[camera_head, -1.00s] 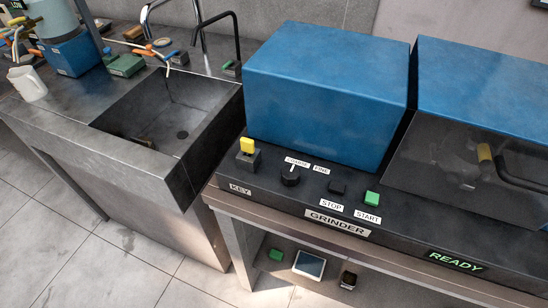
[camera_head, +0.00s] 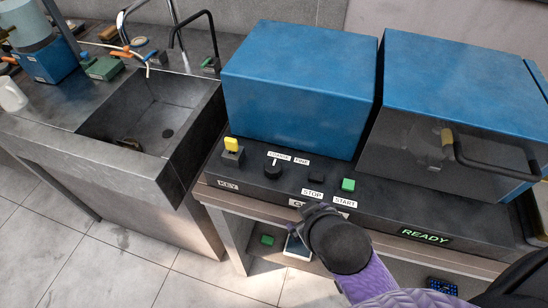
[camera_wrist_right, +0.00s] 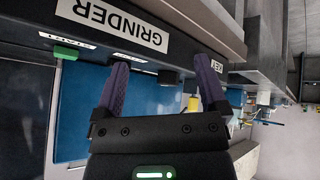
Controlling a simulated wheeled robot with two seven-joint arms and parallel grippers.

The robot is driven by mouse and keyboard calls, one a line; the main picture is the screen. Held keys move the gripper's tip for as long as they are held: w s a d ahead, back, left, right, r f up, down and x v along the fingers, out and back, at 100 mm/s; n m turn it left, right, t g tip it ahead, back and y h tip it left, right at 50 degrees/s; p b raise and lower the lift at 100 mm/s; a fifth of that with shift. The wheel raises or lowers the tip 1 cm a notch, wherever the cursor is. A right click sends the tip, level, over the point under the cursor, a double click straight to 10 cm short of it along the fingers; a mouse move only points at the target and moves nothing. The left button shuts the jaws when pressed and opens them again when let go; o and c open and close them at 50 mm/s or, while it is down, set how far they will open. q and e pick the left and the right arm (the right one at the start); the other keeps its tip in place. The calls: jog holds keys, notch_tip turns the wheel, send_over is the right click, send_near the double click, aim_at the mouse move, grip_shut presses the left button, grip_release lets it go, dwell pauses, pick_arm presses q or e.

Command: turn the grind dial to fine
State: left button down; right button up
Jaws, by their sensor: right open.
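The grind dial (camera_head: 273,172) is a black knob on the grinder's front panel, with a white pointer mark directed up toward the COARSE label (camera_head: 279,156). The FINE label (camera_head: 302,161) is to the right of it. My right gripper (camera_head: 308,212) is in front of the panel's front edge, below and right of the dial and apart from it, partly covering the GRINDER label. In the right wrist view, my right gripper (camera_wrist_right: 162,82) is open and empty, with purple fingers spread toward the panel. A dark block between them, probably the dial, shows there. My left gripper is out of view.
A yellow key (camera_head: 231,144) stands left of the dial. The black STOP button (camera_head: 316,179) and green START button (camera_head: 348,185) are to its right. The blue grinder housing (camera_head: 300,85) rises behind. A READY display (camera_head: 425,235) is lit. A sink (camera_head: 150,115) is at left.

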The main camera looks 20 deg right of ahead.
jog(key=w+a+r+n+t+y, duration=0.3)
jog(key=w+a+r+n+t, duration=0.3)
jog(key=r, duration=0.4)
jog(key=w+a+r+n+t+y, duration=0.35)
jog(key=w+r+t, duration=0.3)
jog(key=r, duration=0.25)
jog(key=s+a+r+n+g+y, duration=0.1)
jog(key=a+r+n+g+y, duration=0.1)
jog(key=a+n+g+y, duration=0.6)
jog(key=s+a+r+n+g+y, duration=0.25)
jog(key=n+y, duration=0.35)
jog(key=n, duration=0.6)
jog(key=n+g+h, duration=0.9)
jog(key=n+h, duration=0.3)
jog(key=h, duration=0.8)
send_near(274, 166)
jog(key=shift+w+d, duration=0.15)
jog(key=shift+w, duration=0.05)
notch_tip(274, 166, down, 9)
jog(key=shift+f+b, duration=0.25)
jog(key=shift+b, duration=0.3)
